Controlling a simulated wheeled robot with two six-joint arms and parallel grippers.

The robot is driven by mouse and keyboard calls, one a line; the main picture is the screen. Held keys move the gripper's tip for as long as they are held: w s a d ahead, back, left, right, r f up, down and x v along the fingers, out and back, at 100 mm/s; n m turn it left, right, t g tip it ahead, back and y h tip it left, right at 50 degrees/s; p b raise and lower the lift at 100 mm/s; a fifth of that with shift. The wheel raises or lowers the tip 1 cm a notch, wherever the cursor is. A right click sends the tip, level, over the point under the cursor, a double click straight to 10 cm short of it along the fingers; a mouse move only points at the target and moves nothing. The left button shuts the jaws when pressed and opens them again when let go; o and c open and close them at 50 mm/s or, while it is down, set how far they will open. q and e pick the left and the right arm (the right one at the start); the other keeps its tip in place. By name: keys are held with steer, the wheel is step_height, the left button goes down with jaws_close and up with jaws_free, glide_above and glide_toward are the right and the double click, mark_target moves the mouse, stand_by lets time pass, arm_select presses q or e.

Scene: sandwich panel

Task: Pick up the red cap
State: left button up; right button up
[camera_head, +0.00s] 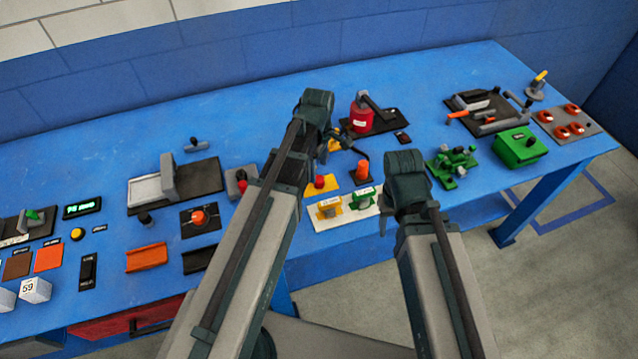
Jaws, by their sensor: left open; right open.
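Several red parts stand on the blue table, and I cannot tell for certain which one is the red cap. A small red knob (319,182) sits on a yellow plate, just below my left gripper (326,148). An orange-red cylinder (362,170) stands on a dark base between my two grippers. A round red-orange knob (198,216) sits on a black plate to the left. My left gripper is open and held above the table, partly hidden by its own arm. My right gripper (385,203) is open and empty near the table's front edge, mostly hidden by its wrist.
A red can (361,119) stands on a black plate behind the grippers. A white board (345,209) with yellow and green brackets lies between the arms. Green valve parts (452,165) and a green box (519,147) are at right. Orange and black blocks line the left front.

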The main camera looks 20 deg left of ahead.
mark_target(319, 179)
arm_select(q)
steer(key=f+b, duration=0.4)
steer(key=f, duration=0.1)
steer(key=shift+w+f+b, duration=0.1)
steer(key=shift+w+b, duration=0.1)
steer(key=shift+b, duration=0.2)
jaws_close()
